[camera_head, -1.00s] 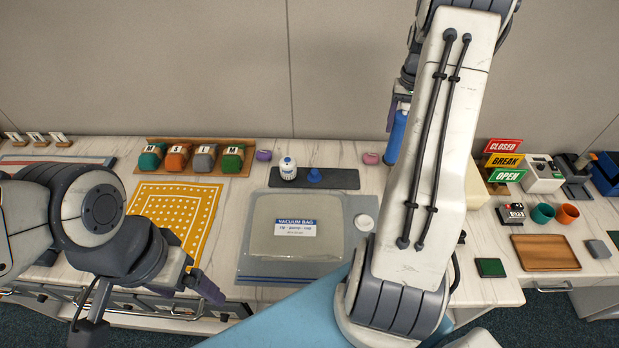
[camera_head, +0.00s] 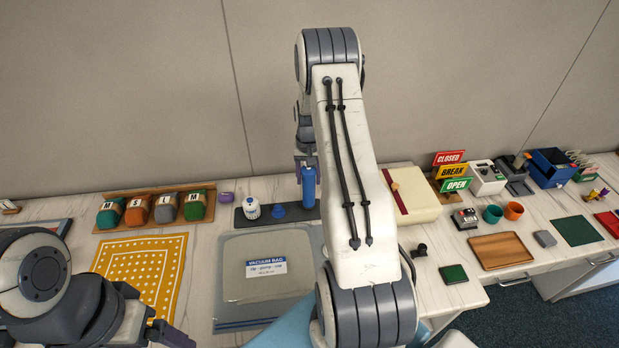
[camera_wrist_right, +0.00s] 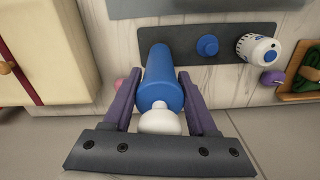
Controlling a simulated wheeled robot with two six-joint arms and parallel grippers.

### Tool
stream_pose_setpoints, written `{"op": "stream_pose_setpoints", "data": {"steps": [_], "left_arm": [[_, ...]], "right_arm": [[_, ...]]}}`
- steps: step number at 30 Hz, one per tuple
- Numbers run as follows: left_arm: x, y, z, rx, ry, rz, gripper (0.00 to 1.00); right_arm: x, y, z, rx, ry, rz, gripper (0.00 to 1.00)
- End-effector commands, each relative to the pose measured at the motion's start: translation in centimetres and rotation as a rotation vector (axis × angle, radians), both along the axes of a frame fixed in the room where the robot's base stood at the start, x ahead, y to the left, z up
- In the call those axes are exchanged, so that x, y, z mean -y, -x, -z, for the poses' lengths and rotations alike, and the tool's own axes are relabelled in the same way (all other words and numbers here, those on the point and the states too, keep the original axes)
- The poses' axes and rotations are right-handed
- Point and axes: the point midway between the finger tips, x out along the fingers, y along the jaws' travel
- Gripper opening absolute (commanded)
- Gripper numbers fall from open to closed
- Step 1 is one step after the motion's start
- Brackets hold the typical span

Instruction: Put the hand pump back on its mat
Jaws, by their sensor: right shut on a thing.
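The hand pump is a blue cylinder (camera_head: 308,189) with a white end, which shows in the right wrist view (camera_wrist_right: 162,82). My right gripper (camera_head: 306,161) is shut on it; in the right wrist view its purple fingers (camera_wrist_right: 160,105) flank the pump near the white end. The dark grey mat (camera_head: 298,214) lies at the back of the counter. The pump's far end overlaps the mat's right end in the head view; I cannot tell whether they touch. My left gripper (camera_head: 172,336) is at the lower left, partly cut off, its opening unclear.
A white bottle (camera_head: 251,208) and a blue knob (camera_head: 279,210) stand on the mat. The vacuum bag (camera_head: 268,285) lies in front. A cream box with a red band (camera_head: 415,197) is to the right. The wall is close behind.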

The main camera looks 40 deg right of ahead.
Motion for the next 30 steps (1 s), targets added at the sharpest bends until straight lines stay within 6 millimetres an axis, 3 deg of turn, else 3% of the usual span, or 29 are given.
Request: {"op": "stream_pose_setpoints", "data": {"steps": [4, 16, 17, 19, 30], "left_arm": [[0.0, 0.0, -1.3, 0.000, 0.000, 0.002, 0.86], [0.0, 0.0, -0.8, 0.000, 0.000, 0.002, 0.86], [0.0, 0.0, -0.8, 0.000, 0.000, 0.001, 0.86], [0.0, 0.0, -0.9, 0.000, 0.000, 0.001, 0.86], [0.0, 0.0, -1.2, 0.000, 0.000, 0.001, 0.86]], "right_arm": [[0.1, 0.1, 1.5, -0.001, -0.001, 0.001, 0.00], [0.1, 0.0, 2.4, 0.001, 0.001, 0.001, 0.00], [0.1, 0.1, 2.4, 0.000, 0.000, 0.001, 0.62], [0.1, 0.1, 2.3, 0.000, 0.000, 0.001, 0.88], [0.1, 0.1, 1.9, 0.001, 0.001, 0.000, 0.88]]}}
